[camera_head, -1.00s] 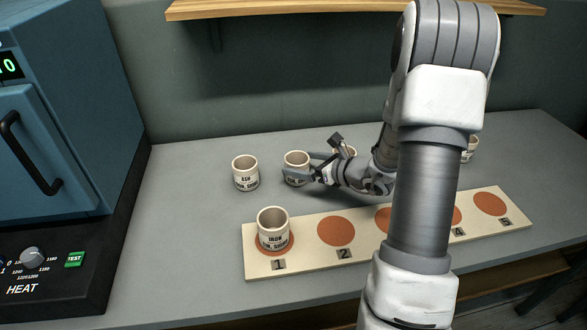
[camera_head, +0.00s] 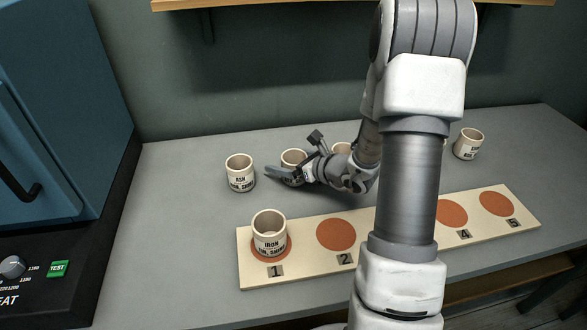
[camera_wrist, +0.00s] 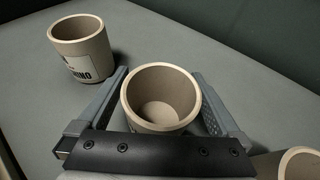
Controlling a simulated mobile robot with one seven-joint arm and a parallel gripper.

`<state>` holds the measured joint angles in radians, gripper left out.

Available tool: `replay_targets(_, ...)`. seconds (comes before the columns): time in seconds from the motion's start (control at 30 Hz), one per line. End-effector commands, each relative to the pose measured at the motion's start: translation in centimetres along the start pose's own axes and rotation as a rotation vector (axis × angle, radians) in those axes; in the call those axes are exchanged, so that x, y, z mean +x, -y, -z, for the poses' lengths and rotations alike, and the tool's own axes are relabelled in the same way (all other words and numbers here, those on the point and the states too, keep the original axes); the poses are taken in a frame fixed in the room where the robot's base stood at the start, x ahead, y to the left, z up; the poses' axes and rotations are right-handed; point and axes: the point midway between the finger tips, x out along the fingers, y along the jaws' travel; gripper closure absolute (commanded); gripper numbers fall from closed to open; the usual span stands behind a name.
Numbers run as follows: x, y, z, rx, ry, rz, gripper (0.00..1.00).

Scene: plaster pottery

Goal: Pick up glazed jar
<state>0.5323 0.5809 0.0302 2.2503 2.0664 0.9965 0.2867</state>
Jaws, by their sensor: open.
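Several cream jars stand on the grey table, and I cannot tell which one is glazed. One jar (camera_head: 293,156), its lower part hidden by my gripper (camera_head: 286,174), stands in the back row. In the wrist view this jar (camera_wrist: 160,95) is upright between the two spread fingers of my gripper (camera_wrist: 160,76), and I see into its empty inside. The fingers are open on either side of it; contact is unclear. The IRON jar (camera_head: 269,232) stands on spot 1 of the board.
Another jar (camera_head: 341,148) is partly hidden behind my arm, and one more (camera_head: 468,144) stands at the right. The cream board (camera_head: 300,240) with numbered brown spots lies in front. A blue kiln (camera_head: 60,110) is at the left and a wooden shelf (camera_head: 280,4) above.

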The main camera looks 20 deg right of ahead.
Motion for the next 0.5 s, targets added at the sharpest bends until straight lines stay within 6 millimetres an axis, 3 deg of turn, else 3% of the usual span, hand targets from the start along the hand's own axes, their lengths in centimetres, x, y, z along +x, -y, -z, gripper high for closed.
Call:
replay_targets(0.07,0.00,0.00,0.00,0.000,0.000,0.000,0.02)
replay_targets(0.5,-0.01,0.02,-0.01,0.000,0.000,0.000,0.81)
